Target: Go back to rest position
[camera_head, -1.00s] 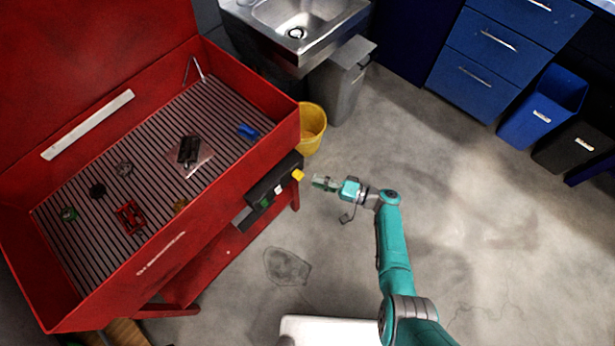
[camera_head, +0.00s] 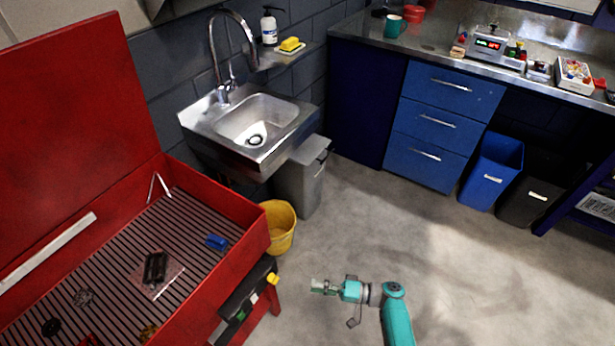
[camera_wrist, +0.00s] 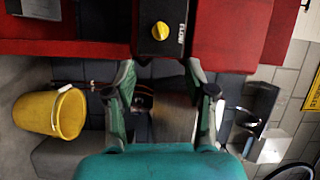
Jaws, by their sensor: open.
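My gripper (camera_head: 325,287) is in the head view at the lower middle, at the end of my teal arm, over the grey floor. It points left toward the front side of the red parts washer (camera_head: 258,238). In the wrist view my gripper (camera_wrist: 166,110) shows its two fingers spread apart with nothing held between them. Beyond the fingers is a dark control box with a yellow knob (camera_wrist: 160,31) on the red washer. The knob also shows in the head view (camera_head: 273,278). A gap separates my gripper from the box.
A yellow bucket (camera_head: 279,226) and a grey bin (camera_head: 303,178) stand beside the washer, under the steel sink (camera_head: 253,123). Blue drawers (camera_head: 436,122), a blue bin (camera_head: 491,170) and a black bin (camera_head: 527,188) line the back. The floor (camera_head: 400,235) between is clear.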

